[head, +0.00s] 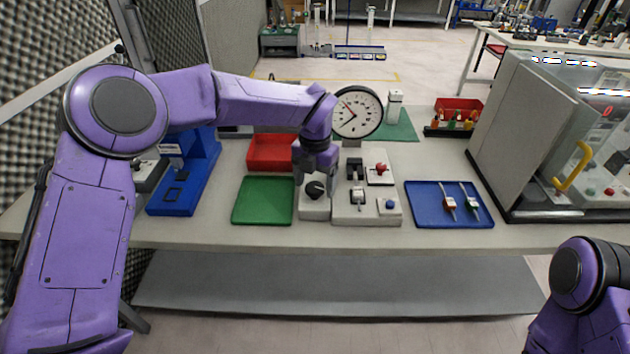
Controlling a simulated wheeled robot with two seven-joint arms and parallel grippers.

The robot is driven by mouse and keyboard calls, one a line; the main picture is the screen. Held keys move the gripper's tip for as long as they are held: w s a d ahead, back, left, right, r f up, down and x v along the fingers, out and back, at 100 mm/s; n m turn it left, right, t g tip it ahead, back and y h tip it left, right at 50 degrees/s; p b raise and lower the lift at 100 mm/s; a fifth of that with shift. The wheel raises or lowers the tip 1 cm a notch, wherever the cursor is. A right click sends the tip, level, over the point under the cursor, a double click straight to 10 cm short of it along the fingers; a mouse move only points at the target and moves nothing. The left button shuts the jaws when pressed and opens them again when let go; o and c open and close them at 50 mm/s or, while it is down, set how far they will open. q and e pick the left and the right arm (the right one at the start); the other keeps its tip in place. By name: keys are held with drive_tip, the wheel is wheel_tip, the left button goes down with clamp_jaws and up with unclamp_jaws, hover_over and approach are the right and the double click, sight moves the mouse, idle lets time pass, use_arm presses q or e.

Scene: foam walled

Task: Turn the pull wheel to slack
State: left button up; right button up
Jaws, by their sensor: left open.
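A black round knob, which looks like the pull wheel (316,190), sits on top of a small white box (314,212) near the middle of the table. My left gripper (317,181) points down directly over it, open, with its fingers at either side of the knob. I cannot tell whether the fingers touch it. A round white dial gauge (357,112) with a dark needle stands behind, right of my left wrist. Only part of my right arm shows at the lower right; its gripper is out of view.
A white panel (382,215) with switches and buttons stands right beside the box. A blue tray (425,207) with two tools lies right, before a glass-fronted cabinet (525,130).

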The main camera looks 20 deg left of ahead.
use_arm(q)
drive_tip(key=shift+f, duration=0.35)
drive_tip(key=c, duration=1)
drive_tip(key=shift+c, duration=0.2)
drive_tip(key=shift+n, duration=0.3)
